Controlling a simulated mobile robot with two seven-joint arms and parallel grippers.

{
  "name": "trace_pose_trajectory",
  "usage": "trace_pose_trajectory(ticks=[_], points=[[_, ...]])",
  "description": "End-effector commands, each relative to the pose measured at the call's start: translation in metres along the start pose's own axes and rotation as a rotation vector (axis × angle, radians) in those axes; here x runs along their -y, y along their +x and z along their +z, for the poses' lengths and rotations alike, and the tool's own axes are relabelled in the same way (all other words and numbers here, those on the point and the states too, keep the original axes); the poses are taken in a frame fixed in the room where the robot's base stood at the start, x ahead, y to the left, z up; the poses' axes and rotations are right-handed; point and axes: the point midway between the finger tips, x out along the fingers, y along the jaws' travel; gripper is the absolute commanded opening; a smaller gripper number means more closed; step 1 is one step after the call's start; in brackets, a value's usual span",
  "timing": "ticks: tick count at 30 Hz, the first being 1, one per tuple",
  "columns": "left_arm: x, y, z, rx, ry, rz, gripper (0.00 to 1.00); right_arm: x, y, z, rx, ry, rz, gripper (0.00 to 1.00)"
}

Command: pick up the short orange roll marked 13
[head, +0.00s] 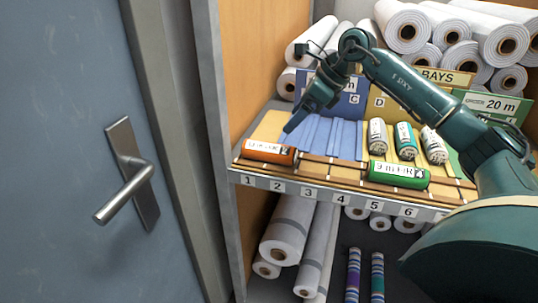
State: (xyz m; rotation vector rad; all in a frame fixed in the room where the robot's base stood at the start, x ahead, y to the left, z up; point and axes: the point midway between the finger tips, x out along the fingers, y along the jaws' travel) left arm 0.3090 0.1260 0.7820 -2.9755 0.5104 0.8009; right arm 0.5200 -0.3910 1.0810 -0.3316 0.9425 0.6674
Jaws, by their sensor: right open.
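A short orange roll (268,152) with a white label lies at the left end of the wooden shelf rack, above slots 1 and 2. The number on its label is too small for me to read surely. My right arm reaches in from the right, and my right gripper (290,126) points down and to the left, just above and behind the orange roll's right end. The gripper is open and appears apart from the roll. My left gripper is not in view.
A green roll (398,174) lies on the rack near slots 4 to 6. Large white rolls (405,28) are stacked at the back. A wooden side panel (262,60) closes the left. A grey door (60,150) fills the far left.

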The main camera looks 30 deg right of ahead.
Motion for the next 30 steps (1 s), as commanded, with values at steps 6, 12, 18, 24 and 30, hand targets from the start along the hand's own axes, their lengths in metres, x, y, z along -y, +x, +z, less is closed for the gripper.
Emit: trace_pose_trajectory(ticks=[6,12,18,24,30], points=[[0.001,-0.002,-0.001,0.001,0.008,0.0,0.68,0.006,0.016,-0.005,-0.027,-0.004,-0.022,0.73],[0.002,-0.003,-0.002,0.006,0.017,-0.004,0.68,0.007,0.053,-0.005,-0.025,-0.004,-0.021,0.73],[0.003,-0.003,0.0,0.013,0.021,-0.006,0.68,0.008,0.071,-0.006,-0.022,-0.004,-0.023,0.73],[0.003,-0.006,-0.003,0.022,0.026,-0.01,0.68,0.011,0.093,-0.007,-0.022,-0.002,-0.02,0.73],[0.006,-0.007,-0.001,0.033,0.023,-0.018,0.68,0.013,0.12,-0.009,-0.022,-0.002,-0.021,0.73]])
